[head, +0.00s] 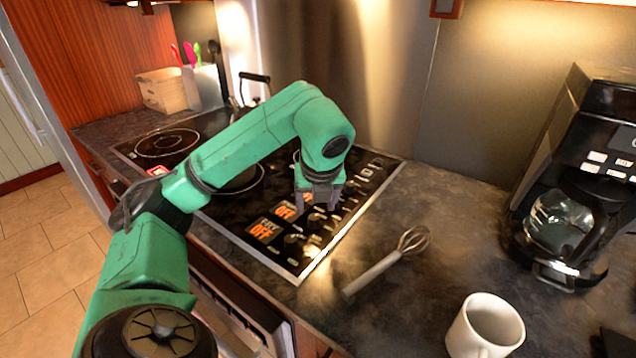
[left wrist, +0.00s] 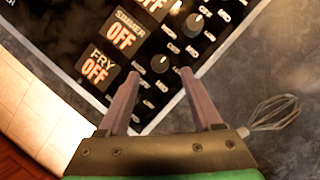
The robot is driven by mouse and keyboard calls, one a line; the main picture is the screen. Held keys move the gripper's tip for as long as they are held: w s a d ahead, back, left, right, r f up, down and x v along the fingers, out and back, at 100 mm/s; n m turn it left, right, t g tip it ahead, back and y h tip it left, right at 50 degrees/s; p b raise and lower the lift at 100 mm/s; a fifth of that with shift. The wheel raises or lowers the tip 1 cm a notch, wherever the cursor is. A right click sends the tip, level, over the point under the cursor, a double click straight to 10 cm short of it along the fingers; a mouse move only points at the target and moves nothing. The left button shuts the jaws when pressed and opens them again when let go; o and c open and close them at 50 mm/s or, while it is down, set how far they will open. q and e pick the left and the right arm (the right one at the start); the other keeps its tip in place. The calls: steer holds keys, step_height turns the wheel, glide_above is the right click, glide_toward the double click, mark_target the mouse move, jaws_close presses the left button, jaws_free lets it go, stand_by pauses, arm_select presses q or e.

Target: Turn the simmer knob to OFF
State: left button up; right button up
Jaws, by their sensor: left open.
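The cooktop panel (left wrist: 75,38) has orange-lit signs. The SIMMER sign (left wrist: 124,38) reads OFF, as does the FRY sign (left wrist: 97,70) below it. One round dark knob (left wrist: 195,22) lies level with the SIMMER sign and seems to be the simmer knob. A nearer knob (left wrist: 160,63) lies level with the FRY sign. My left gripper (head: 318,205) points down over the panel; in the left wrist view its open fingers (left wrist: 160,73) are apart and empty, with the nearer knob showing between the tips. Contact cannot be told. My right gripper is not in view.
A whisk (head: 390,262) lies on the counter right of the cooktop. A white mug (head: 484,328) stands at the front, and a coffee maker (head: 575,185) at the right. A wooden box (head: 160,90) and a utensil holder (head: 203,87) stand at the back left.

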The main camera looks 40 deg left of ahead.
arm_select(q)
steer(key=p+v, duration=0.6)
steer(key=v, duration=0.3)
steer(key=shift+r+p, duration=0.2)
steer(key=shift+p, duration=0.2)
steer(key=shift+d, duration=0.15)
steer(key=shift+s, duration=0.1)
